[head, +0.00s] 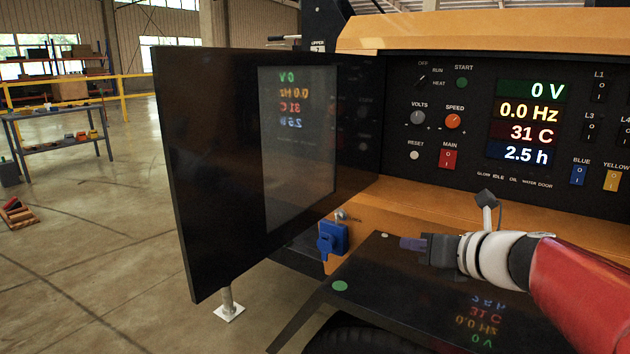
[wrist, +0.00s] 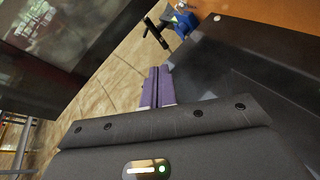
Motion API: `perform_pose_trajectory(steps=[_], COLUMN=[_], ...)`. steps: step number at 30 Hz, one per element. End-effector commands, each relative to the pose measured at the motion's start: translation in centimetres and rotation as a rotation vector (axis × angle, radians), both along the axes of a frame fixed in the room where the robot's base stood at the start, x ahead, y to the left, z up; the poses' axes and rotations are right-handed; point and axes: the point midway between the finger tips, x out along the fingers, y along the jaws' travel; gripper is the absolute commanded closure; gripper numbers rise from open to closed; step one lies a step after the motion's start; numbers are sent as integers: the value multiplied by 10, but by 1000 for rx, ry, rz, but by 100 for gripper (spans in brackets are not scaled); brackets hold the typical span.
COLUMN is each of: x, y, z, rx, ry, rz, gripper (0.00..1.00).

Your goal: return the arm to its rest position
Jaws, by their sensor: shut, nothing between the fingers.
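My gripper (head: 406,243) is at the end of my red and white arm in the head view, pointing left. It hangs over the glossy black fender (head: 372,275) in front of the control panel. Its purple fingers also show in the wrist view (wrist: 157,86), side by side, shut and empty. No object is in the grasp. The control panel (head: 465,125) has lit displays reading 0 V, 0.0 Hz, 31 C and 2.5 h. My gripper is below the panel and apart from it.
A dark door with a window (head: 220,170) stands open left of the panel. A blue coupling (head: 332,238) sits on the orange body, left of my gripper. A jointed grey lever (head: 487,198) rises just behind my wrist. Open concrete floor (head: 90,290) lies left.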

Motion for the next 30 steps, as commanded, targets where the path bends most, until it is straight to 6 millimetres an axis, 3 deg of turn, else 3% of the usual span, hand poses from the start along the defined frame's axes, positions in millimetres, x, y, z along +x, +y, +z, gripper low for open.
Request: perform_pose_trajectory(steps=[3,6,10,15,21,30], x=[-47,-89,-141,-189,-212,-215], y=[36,54,60,44,26,22], z=[-24,-50,-83,-113,-126,-128], rx=[-442,-850,-1347,-1854,-2123,-2160], ry=[-125,-260,-455,-680,-810,-831], rz=[284,581,1008,1564,1985,2070], gripper=[100,100,100,100,100,100])
